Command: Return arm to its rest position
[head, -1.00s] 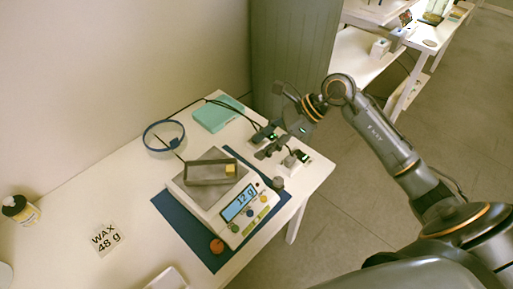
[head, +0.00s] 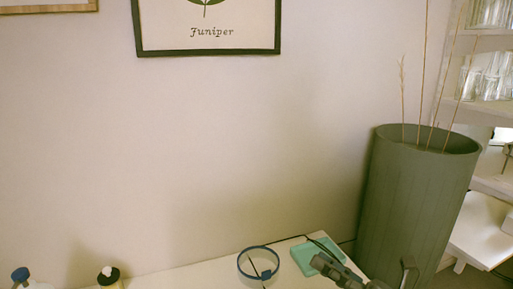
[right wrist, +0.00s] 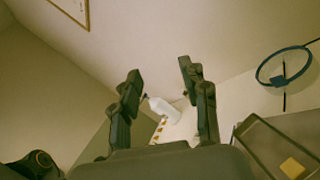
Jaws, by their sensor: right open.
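My right gripper (head: 368,265) shows at the bottom edge of the head view, over the table's back right part, with most of the arm out of frame. In the right wrist view the same gripper (right wrist: 160,70) has its two dark fingers spread apart with nothing between them. A dark-rimmed tray (right wrist: 250,137) with a small yellow block (right wrist: 292,168) in it lies to the right of the fingers in that view. My left gripper is in neither view.
The white table (head: 205,277) carries a blue ring (head: 258,263) and a teal box (head: 312,256) near the gripper. A tall green planter (head: 420,200) stands behind and right of it. A black-capped bottle (head: 109,277) is at lower left. The wall behind is bare below a picture.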

